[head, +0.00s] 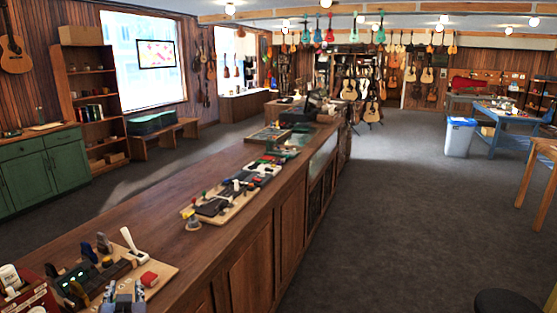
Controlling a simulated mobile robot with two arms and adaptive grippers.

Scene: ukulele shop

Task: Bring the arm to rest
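My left gripper (124,293) shows at the bottom edge in the head view, low at the left. Its two blue-grey fingertips stand apart with nothing seen between them, so it looks open. It is in front of a wooden board (165,270) on the long wooden counter (225,240). The board carries a white-handled lever (132,243), a red block (149,279) and a dark device with green lights (78,287). The gripper overlaps the near edge of the board in the picture; I cannot tell whether it touches. My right gripper is not in view.
A dark stool (505,302) stands at the lower right. A white-blue bin (459,137) is near a blue table (508,120). The grey floor between is clear.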

